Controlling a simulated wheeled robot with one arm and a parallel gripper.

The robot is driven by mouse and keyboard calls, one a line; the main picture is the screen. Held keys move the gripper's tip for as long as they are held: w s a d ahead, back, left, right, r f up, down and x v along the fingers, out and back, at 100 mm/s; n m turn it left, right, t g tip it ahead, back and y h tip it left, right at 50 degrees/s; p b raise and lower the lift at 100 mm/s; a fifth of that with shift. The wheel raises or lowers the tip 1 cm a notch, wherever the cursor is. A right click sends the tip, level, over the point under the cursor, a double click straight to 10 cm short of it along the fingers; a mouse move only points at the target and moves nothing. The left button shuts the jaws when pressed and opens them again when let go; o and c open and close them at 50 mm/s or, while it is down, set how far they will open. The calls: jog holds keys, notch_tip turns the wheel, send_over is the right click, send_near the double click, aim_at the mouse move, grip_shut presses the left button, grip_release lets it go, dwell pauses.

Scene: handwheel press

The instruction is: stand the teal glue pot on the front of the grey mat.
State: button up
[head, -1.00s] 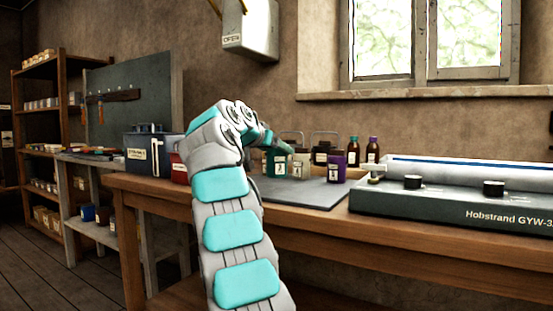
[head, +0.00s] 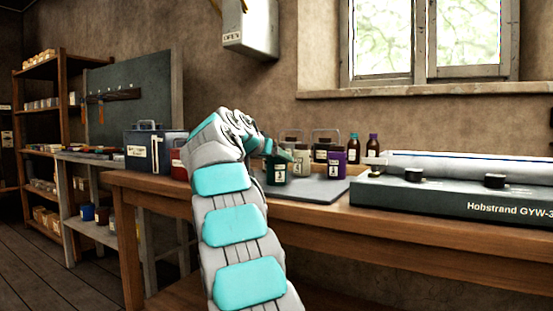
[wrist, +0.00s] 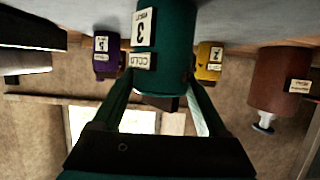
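In the head view my gripper (head: 268,150) reaches the pot from the upper left, mostly hidden behind my arm. The pot's base is cut off in the wrist view, so I cannot tell whether it touches the mat.
A purple pot (head: 337,165) and a pale pot (head: 301,163) stand to its right. Dark bottles (head: 354,148) stand behind. The wrist view shows a yellow pot (wrist: 209,62) and a brown cylinder (wrist: 280,80). The grey machine (head: 450,195) bounds the bench (head: 340,222) at right.

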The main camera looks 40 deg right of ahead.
jog(key=o, duration=0.4)
jog(key=shift+c, duration=0.2)
jog(key=shift+r, duration=0.15)
jog(key=v, duration=1.2)
